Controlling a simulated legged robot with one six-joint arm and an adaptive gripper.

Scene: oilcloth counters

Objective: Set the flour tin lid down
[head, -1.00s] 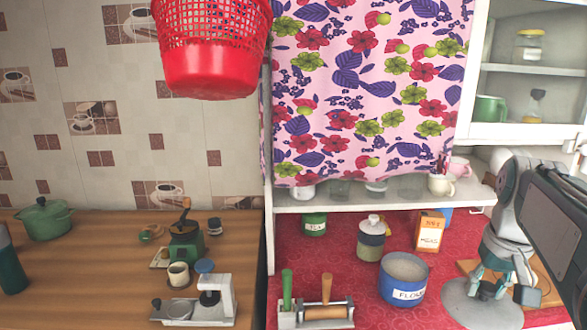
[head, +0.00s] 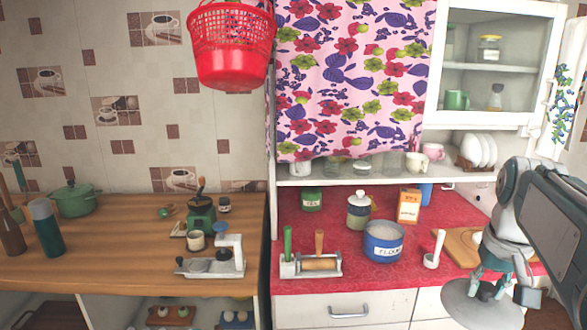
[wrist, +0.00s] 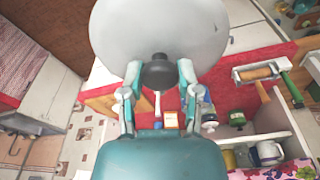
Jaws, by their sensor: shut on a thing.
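My gripper (head: 497,287) is shut on the dark knob (wrist: 157,73) of the flour tin lid. The lid (head: 470,308) is a grey round disc, held at the lower right of the head view. It also fills the top middle of the wrist view (wrist: 160,28). In the head view it overlaps the counter's front edge and drawer fronts; no contact with the counter shows. The blue flour tin (head: 383,243) stands uncovered on the red oilcloth, left of my gripper, with pale flour inside.
A rolling-pin rack (head: 311,265), a striped jar (head: 358,212) and an orange box (head: 409,207) stand nearby. Bare oilcloth shows along the front edge.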

